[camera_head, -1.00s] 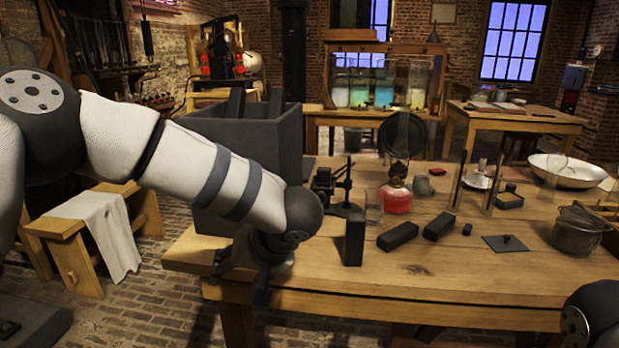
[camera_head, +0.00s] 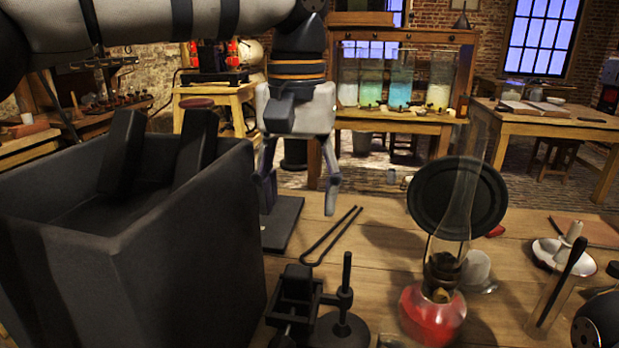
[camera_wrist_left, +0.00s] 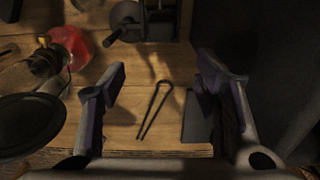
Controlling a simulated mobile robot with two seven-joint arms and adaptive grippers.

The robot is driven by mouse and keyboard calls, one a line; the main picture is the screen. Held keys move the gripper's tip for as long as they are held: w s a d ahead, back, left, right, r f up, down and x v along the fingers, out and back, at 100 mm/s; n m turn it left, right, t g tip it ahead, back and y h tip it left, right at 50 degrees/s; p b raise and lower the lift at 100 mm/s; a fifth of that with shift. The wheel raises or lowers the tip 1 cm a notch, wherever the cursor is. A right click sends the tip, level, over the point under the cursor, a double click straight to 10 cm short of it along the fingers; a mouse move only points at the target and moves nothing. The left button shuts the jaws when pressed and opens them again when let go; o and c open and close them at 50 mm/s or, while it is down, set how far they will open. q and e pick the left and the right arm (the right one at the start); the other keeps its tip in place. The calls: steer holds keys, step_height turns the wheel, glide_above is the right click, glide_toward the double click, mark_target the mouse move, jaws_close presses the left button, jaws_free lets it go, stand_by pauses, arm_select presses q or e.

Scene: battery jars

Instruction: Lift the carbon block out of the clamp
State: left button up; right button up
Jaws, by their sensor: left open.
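A small black clamp stand (camera_head: 300,310) stands on the table in the lower middle of the head view, with an upright rod beside it. A dark block-like shape (camera_head: 296,281) sits at its top; I cannot tell whether this is the carbon block or part of the clamp. The stand also shows at the top of the left wrist view (camera_wrist_left: 145,20), partly cut off. My left gripper (camera_head: 300,195) is open and empty, pointing down over the table beyond the clamp. Its two fingers (camera_wrist_left: 162,85) are wide apart in the wrist view. My right gripper is out of view.
A large dark box (camera_head: 190,255) with two black slabs stands left of the clamp. Black tongs (camera_head: 330,236) and a dark plate (camera_head: 283,225) lie beyond it. A red oil lamp (camera_head: 432,312) with tall glass and a black disc (camera_head: 485,197) stand to the right.

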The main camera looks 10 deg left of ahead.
mark_target(298, 269)
arm_select(q)
steer(key=f, duration=0.1)
steer(key=s+f, duration=0.1)
steer(key=shift+s+f, duration=0.1)
steer(key=shift+f, duration=0.2)
step_height(298, 269, down, 8)
steer(key=shift+f, duration=0.6)
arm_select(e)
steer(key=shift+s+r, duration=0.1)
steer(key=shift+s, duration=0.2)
arm_select(q)
steer(key=c, duration=1.3)
jaws_close()
steer(key=shift+r+p, duration=0.1)
steer(key=shift+p, duration=0.2)
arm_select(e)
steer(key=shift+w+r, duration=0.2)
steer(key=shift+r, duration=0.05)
